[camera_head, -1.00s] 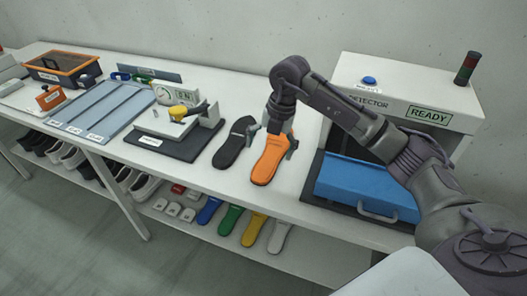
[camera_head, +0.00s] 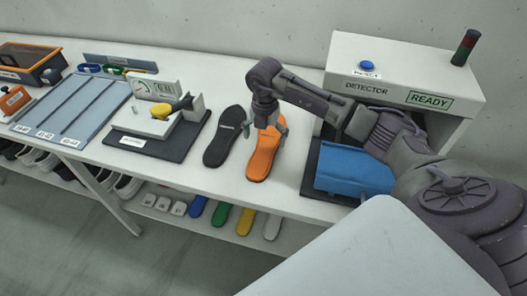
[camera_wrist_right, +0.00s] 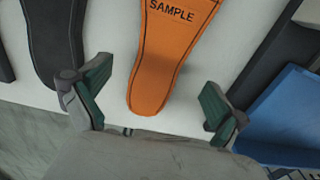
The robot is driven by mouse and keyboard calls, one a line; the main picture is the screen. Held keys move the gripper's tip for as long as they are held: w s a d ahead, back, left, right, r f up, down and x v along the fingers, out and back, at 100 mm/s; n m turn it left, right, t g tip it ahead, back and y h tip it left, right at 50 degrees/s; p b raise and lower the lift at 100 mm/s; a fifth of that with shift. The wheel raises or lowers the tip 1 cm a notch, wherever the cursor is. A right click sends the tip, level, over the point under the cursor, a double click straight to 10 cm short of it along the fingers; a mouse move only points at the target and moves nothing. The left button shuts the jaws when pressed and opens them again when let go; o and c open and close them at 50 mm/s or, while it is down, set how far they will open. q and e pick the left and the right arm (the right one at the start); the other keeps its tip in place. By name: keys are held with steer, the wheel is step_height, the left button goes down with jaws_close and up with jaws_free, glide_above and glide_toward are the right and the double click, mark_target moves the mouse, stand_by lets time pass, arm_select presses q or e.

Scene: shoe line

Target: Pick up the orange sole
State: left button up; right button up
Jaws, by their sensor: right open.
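The orange sole (camera_head: 262,160) lies flat on the white table, to the right of a black sole (camera_head: 225,138). In the right wrist view the orange sole (camera_wrist_right: 165,60) carries the word SAMPLE and its narrower end points at my gripper. My right gripper (camera_head: 266,128) is above the orange sole, pointing down. In the wrist view my right gripper (camera_wrist_right: 153,98) is open, with one green-padded finger on each side of the sole's end and gaps between. Nothing is held. My left gripper is not in view.
A white detector (camera_head: 400,85) with a READY sign stands at the right, a blue tray (camera_head: 352,170) before it. A gauge stand on a dark mat (camera_head: 188,142) is left of the soles. Colored soles sit on the lower shelf (camera_head: 175,190).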

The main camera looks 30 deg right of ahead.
mark_target(264, 152)
steer(key=f, duration=0.1)
steer(key=f+p, duration=0.1)
steer(key=f, duration=0.1)
steer(key=shift+s+a+f, duration=0.3)
steer(key=shift+f, duration=0.5)
steer(key=c, duration=0.8)
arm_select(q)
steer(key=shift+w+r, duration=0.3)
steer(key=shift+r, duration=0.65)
arm_select(e)
steer(key=c, duration=0.6)
steer(key=shift+w, duration=0.1)
